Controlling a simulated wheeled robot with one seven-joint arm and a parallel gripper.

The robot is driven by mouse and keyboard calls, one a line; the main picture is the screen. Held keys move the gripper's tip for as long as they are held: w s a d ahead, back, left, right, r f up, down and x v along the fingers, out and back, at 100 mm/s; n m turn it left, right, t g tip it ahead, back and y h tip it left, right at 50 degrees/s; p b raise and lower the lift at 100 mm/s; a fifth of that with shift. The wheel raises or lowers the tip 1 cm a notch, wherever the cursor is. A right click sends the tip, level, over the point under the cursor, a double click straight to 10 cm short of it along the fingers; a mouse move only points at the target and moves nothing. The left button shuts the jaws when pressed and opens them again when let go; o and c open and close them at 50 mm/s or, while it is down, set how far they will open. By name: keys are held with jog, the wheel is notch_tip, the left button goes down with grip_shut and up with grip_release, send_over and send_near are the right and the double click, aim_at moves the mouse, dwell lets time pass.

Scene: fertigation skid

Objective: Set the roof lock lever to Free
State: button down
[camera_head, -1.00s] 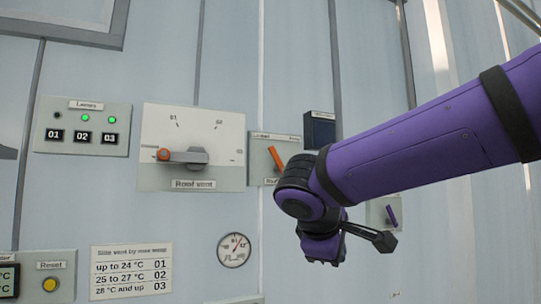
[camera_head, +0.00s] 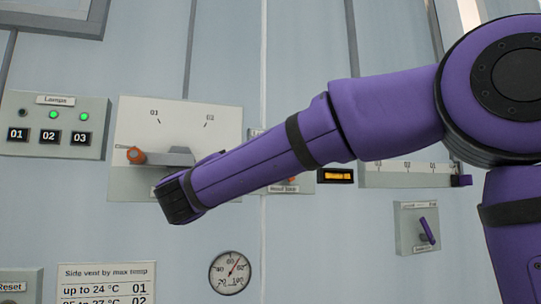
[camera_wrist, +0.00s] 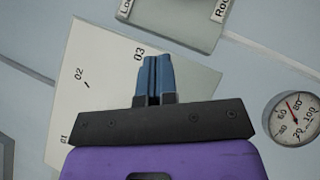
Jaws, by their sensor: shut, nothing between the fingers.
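The roof lock plate (camera_head: 282,188) is mostly hidden behind my arm in the head view. Its lower label shows, with a small orange bit that seems to be the end of the roof lock lever (camera_head: 292,180). The lever's setting cannot be read. In the wrist view part of that plate (camera_wrist: 178,22) shows at the top, with cut-off labels and no lever in sight. My gripper (camera_wrist: 157,62) is shut and empty there, in front of the vent panel's edge and apart from the lock plate. Its fingers are hidden in the head view.
The roof vent panel (camera_head: 135,175), with its orange-tipped handle (camera_head: 136,155), lies behind my wrist. A round gauge (camera_head: 230,272) is below. A lamps panel (camera_head: 55,125) is at left. An amber display (camera_head: 336,176) and a purple-lever plate (camera_head: 417,228) are at right.

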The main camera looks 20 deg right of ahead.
jog(key=shift+w+a+r, duration=0.1)
jog(key=shift+a, duration=0.05)
jog(key=s+d+r+x, duration=0.1)
jog(key=s+x, duration=0.1)
jog(key=x, duration=1)
jog(key=shift+w+d+r, duration=0.2)
jog(key=shift+w+d, duration=0.05)
jog(key=shift+d, duration=0.4)
jog(key=shift+r, duration=0.1)
